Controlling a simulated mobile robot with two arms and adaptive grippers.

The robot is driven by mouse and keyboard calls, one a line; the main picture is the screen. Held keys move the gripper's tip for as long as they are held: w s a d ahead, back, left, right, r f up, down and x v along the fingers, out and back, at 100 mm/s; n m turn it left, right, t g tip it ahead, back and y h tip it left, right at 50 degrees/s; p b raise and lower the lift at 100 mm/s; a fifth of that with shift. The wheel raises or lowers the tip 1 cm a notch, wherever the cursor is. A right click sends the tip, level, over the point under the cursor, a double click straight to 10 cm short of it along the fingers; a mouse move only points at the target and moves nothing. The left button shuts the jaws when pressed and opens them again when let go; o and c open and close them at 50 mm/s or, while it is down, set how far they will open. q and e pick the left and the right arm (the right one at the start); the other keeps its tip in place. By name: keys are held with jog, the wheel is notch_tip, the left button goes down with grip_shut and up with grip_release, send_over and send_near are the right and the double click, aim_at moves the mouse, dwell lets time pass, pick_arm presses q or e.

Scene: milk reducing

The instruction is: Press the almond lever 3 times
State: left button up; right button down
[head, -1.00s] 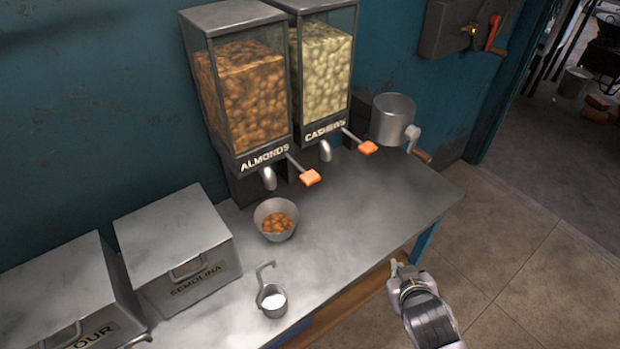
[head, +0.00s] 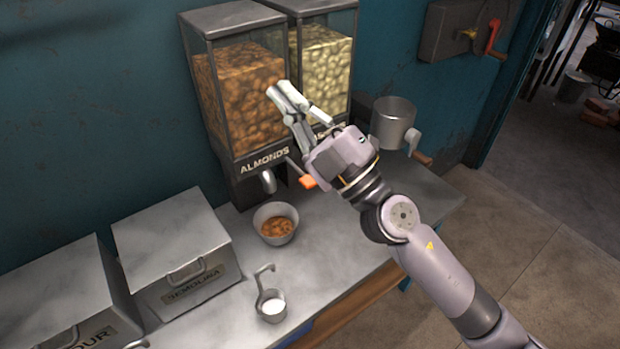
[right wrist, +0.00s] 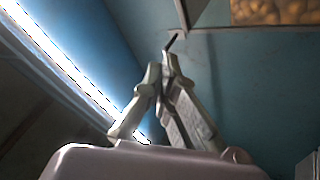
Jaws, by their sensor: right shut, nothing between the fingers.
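The almond dispenser (head: 243,90) stands at the back of the counter, filled with brown nuts. Its lever (head: 308,182) has an orange tip and sticks out at the lower right of its front. A metal bowl (head: 276,232) holding some almonds sits below the spout (head: 268,181). My right gripper (head: 275,92) is shut and empty, raised in front of the two dispensers and above the almond lever. In the right wrist view its fingers (right wrist: 168,62) point toward the blue wall. My left gripper is not in view.
The cashew dispenser (head: 325,70) stands to the right, its lever hidden behind my arm. A metal grinder (head: 393,122) is beyond it. A semolina box (head: 172,245), a flour box (head: 60,300) and a small ladle of white stuff (head: 271,309) occupy the left and front counter.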

jog(key=s+a+f+n+g+y, duration=0.1)
jog(key=s+a+n+g+y, duration=0.1)
jog(key=a+n+g, duration=0.6)
notch_tip(320, 180, down, 8)
jog(key=w+n+g+h, duration=0.2)
jog(key=n+g+h, duration=0.2)
jog(key=n+h, duration=0.2)
jog(key=w+d+f+m+t+h, duration=0.1)
jog(key=w+d+f+h, duration=0.3)
jog(key=w+d+h, duration=0.4)
jog(key=w+d+t, duration=0.1)
jog(key=w+d, duration=0.2)
jog(key=shift+d+t+h, duration=0.3)
jog(key=shift+d+t, duration=0.1)
jog(key=shift+s, duration=0.1)
